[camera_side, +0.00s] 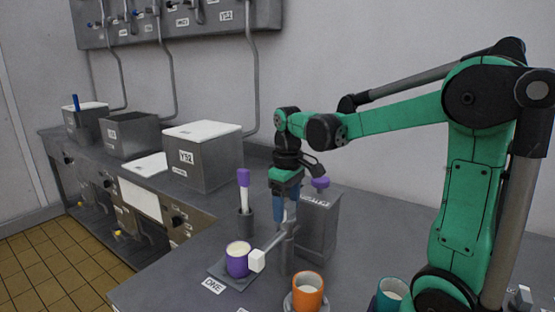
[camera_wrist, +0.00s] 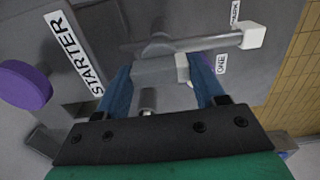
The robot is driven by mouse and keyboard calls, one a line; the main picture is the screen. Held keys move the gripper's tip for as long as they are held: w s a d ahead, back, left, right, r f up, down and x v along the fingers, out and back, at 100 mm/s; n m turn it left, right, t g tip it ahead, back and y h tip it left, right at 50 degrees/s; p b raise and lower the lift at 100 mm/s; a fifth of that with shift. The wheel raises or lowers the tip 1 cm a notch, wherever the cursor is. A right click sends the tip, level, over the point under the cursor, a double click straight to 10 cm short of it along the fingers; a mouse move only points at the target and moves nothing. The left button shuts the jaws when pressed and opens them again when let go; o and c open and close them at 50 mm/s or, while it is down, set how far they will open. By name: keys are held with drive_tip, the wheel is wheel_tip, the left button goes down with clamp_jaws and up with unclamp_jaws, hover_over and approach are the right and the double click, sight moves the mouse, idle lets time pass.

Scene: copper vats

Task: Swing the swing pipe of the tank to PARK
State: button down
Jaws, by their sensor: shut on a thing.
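The swing pipe is a grey arm with a white block tip (camera_side: 257,260), on a grey post beside the grey tank (camera_side: 318,228). The tip is near the purple cup by the ONE label, toward the lower left. In the wrist view the pipe (camera_wrist: 205,42) runs to the right and ends in the white tip. My gripper (camera_side: 279,215) is above the post, pointing down. In the wrist view its blue fingers (camera_wrist: 165,85) are shut on the pipe's grey block. The tank's STARTER label (camera_wrist: 75,48) shows at the left.
The purple cup (camera_side: 238,260) stands on a grey plate by the ONE label (camera_side: 213,286). An orange cup (camera_side: 307,292) and a teal cup (camera_side: 391,294) stand in front. A purple-topped tool (camera_side: 243,185) stands in a dark holder behind. A label (camera_wrist: 235,12) in the wrist view is hard to read.

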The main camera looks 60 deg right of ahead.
drive_tip(key=shift+c, duration=0.4)
unclamp_jaws()
drive_tip(key=shift+r, duration=2.85)
drive_tip(key=shift+a+f, duration=0.15)
drive_tip(key=shift+a, duration=0.3)
drive_tip(key=s+a+f+t, duration=0.2)
drive_tip(key=a+f+t, duration=0.3)
drive_tip(key=a, duration=0.6)
drive_tip(key=shift+s+t, duration=0.15)
drive_tip(key=shift+t, duration=0.95)
